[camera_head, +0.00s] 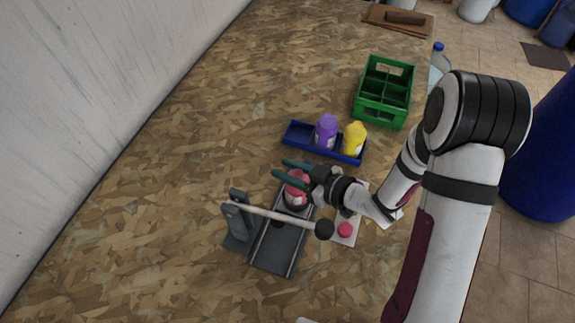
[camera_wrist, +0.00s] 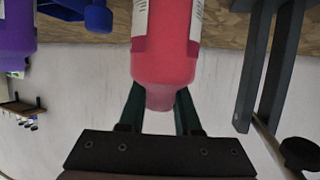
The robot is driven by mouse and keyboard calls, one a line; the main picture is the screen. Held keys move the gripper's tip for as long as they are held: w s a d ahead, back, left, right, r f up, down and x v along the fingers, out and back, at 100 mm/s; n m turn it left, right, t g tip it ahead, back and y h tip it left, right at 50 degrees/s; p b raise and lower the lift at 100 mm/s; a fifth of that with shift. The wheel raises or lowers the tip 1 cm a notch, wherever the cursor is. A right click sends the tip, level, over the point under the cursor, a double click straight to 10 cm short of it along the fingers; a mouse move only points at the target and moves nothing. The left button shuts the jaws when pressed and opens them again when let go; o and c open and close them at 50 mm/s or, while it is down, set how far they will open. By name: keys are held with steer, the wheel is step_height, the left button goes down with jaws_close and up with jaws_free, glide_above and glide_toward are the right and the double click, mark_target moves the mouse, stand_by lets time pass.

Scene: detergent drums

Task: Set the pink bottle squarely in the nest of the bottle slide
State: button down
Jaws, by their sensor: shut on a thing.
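The pink bottle (camera_head: 298,184) stands roughly upright at the far end of the dark grey bottle slide (camera_head: 275,246), over or in its dark round nest (camera_head: 297,206). My gripper (camera_head: 280,168) is shut on the bottle, its green fingers across the upper part. I cannot tell whether the bottle's base is fully seated.
A pale bar with a black knob (camera_head: 325,229) crosses above the slide. A pink disc (camera_head: 345,230) lies on a pale plate at right. A blue tray (camera_head: 296,137) with purple (camera_head: 326,131) and yellow (camera_head: 354,138) bottles is behind. A green crate (camera_head: 383,92) stands farther back. The left board is clear.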

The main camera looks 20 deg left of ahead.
steer(key=shift+f, duration=0.25)
steer(key=c, duration=0.5)
jaws_free()
steer(key=v, duration=1.5)
steer(key=shift+s+d+r, duration=0.15)
steer(key=shift+d, duration=0.2)
